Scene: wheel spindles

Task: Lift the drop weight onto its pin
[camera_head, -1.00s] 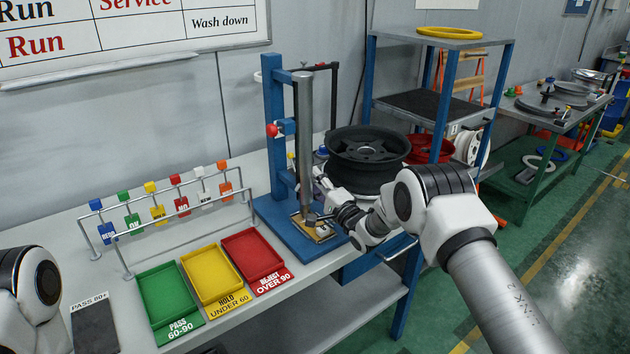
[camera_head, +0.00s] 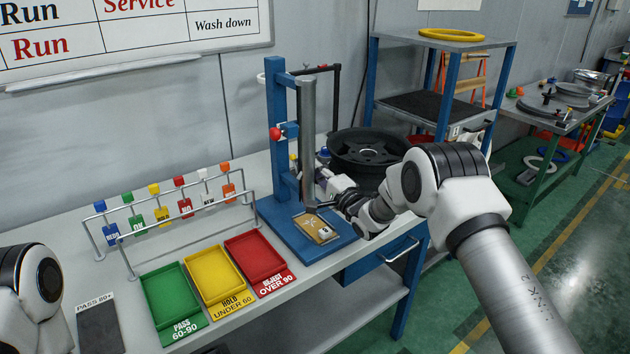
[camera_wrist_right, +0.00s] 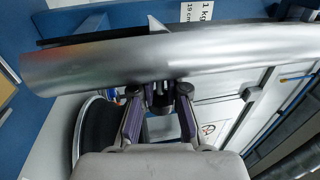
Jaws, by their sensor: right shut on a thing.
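A blue drop tester (camera_head: 278,110) stands on the bench, with an upright grey metal tube (camera_head: 308,135) in front of its blue post. The tube crosses the right wrist view (camera_wrist_right: 200,55). A red knob (camera_head: 275,134), probably the pin's, sits on the post above mid-height. My right gripper (camera_head: 325,190) is at the tube's lower part, above the base. In the right wrist view its fingers (camera_wrist_right: 160,103) close around a small dark part beside the tube, which I take for the drop weight's grip. The weight's body is hidden. Only my left arm shows; its gripper is out of view.
A tan plate (camera_head: 316,228) lies on the tester's base. Green (camera_head: 168,296), yellow (camera_head: 214,272) and red (camera_head: 258,256) trays and a tag rack (camera_head: 165,215) stand left of it. A black wheel (camera_head: 368,147) is close behind my right arm.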

